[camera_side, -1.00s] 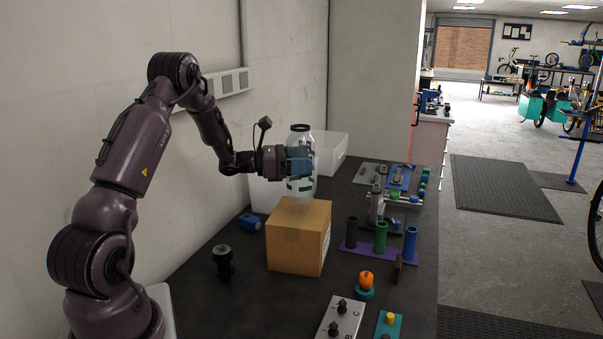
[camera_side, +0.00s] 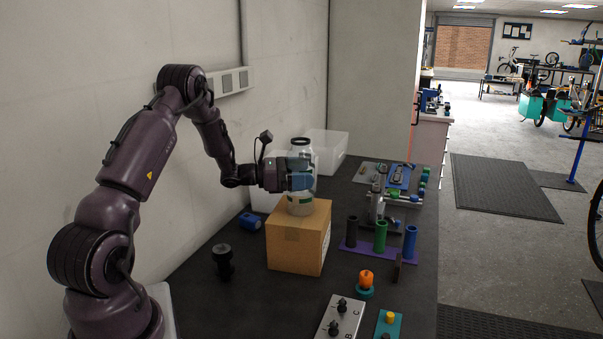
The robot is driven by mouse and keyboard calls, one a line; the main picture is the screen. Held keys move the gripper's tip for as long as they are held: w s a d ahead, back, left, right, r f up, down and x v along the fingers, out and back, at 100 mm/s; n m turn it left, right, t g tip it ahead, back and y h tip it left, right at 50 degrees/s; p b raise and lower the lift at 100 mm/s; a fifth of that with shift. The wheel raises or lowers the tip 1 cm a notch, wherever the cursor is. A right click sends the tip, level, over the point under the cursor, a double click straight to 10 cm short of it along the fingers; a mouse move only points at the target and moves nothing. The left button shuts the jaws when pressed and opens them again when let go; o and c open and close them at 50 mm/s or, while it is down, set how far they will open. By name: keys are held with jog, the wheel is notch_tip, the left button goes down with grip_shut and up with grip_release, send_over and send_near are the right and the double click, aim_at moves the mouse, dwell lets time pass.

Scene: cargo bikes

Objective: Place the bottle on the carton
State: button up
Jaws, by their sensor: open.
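The bottle (camera_side: 301,204), clear with a dark cap, stands upright on top of the cardboard carton (camera_side: 295,250). Its base looks to be resting on the carton's upper face, near the back. My gripper (camera_side: 301,181) is around the bottle's middle from the left, level, with its jaws open. The bluish fingers hide part of the bottle's body. I cannot tell whether a finger still touches it.
White bins (camera_side: 325,148) stand behind the bottle. A blue part (camera_side: 250,222) and a black part (camera_side: 223,262) lie left of the carton. A purple rack (camera_side: 366,252) with upright tubes and an orange-topped piece (camera_side: 366,279) stand to its right.

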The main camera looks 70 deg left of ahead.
jog(key=shift+s+r, duration=0.1)
jog(key=shift+r, duration=0.1)
jog(key=v, duration=0.7)
jog(key=shift+s, duration=0.1)
